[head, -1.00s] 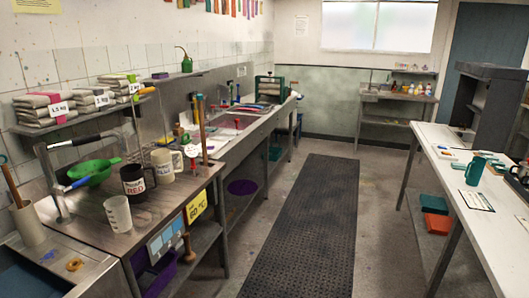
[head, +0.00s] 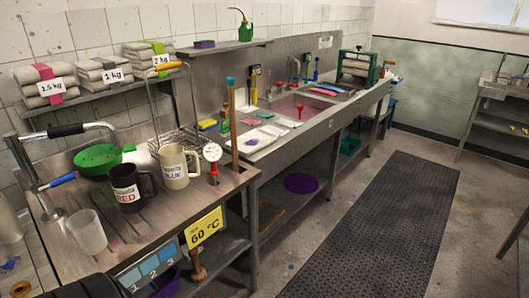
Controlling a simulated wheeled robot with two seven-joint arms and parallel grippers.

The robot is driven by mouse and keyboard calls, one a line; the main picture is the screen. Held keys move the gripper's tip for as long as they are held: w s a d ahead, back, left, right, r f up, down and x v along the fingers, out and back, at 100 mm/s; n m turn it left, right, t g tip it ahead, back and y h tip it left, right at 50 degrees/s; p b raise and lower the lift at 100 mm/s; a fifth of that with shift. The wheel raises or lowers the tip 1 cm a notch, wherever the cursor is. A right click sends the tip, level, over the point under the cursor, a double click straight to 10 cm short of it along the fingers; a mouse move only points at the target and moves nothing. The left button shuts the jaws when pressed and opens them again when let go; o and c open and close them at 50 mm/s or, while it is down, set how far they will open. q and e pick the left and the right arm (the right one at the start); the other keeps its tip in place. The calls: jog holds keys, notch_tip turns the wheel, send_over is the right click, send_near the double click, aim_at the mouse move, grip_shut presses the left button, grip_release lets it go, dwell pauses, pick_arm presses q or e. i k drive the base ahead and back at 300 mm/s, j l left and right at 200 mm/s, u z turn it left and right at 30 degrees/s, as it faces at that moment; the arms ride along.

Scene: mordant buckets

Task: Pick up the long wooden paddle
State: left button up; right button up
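A long wooden stick (head: 234,130) with a teal top end stands nearly upright at the right end of the steel bench; it looks like the long paddle. Its lower end is beside a round white dial thermometer (head: 212,152) with a red stem. Neither gripper shows in the head view. A dark rounded shape at the bottom left edge may be part of my arm, but I cannot tell.
Left of the stick stand a cream mug (head: 176,168), a black mug (head: 127,188), a translucent cup (head: 87,231) and a green strainer (head: 98,158). A wire basket (head: 178,135) is behind the mugs. A dark floor mat (head: 385,225) lies clear at right.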

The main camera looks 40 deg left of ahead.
aim_at(230, 81)
jog(key=i+u, duration=0.25)
jog(key=i, duration=0.3)
jog(key=i+l+u, duration=0.2)
jog(key=i, duration=0.35)
jog(key=i+l+u, duration=0.25)
jog(key=i, duration=0.25)
